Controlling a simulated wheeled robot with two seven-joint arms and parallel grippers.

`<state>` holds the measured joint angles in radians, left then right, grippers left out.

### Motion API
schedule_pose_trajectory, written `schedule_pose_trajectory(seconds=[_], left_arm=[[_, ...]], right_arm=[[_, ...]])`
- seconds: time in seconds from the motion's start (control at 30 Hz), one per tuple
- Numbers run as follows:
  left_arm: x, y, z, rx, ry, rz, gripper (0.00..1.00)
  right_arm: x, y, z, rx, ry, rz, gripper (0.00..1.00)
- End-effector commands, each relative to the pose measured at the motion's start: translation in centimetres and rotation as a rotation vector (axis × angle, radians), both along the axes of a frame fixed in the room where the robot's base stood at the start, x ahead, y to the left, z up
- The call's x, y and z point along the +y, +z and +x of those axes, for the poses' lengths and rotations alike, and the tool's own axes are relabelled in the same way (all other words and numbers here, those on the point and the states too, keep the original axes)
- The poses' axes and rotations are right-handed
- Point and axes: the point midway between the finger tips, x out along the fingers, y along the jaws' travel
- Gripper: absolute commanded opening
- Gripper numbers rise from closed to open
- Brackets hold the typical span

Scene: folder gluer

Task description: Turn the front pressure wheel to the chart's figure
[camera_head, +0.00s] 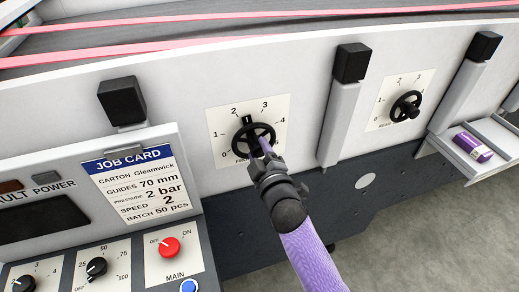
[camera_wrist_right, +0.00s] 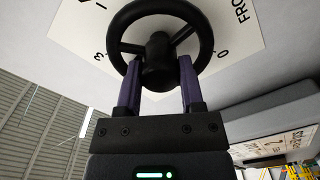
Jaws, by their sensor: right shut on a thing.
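The front pressure wheel (camera_head: 243,132) is a black spoked handwheel on a white dial plate (camera_head: 279,104) numbered from 0 up. A black mark at its top points between 2 and 3; the exact reading is unclear. My right gripper (camera_head: 260,147) reaches it from below right. In the right wrist view the wheel (camera_wrist_right: 207,40) fills the top, and my right gripper's purple fingers (camera_wrist_right: 160,72) are shut on it, one on each side of the hub. The job card (camera_head: 140,185) reads pressure 2 bar. My left gripper is not in view.
A second wheel (camera_head: 406,105), the rear one, sits on its own dial to the right. A control panel with knobs and a red main switch (camera_head: 169,247) stands at lower left. A purple carton (camera_head: 473,147) lies on a shelf at right. Black-capped posts (camera_head: 352,62) flank the dial.

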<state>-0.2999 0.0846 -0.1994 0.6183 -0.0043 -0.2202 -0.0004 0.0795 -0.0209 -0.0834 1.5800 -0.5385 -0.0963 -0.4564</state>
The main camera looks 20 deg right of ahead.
Motion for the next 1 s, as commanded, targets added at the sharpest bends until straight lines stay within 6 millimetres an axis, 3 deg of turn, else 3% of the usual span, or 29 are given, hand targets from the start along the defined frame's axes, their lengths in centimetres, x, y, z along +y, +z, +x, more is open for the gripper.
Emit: schedule_pose_trajectory(seconds=[1.0], left_arm=[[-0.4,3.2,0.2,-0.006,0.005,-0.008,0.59]], right_arm=[[0.0,0.1,0.0,0.034,-0.001,0.959,0.0]])
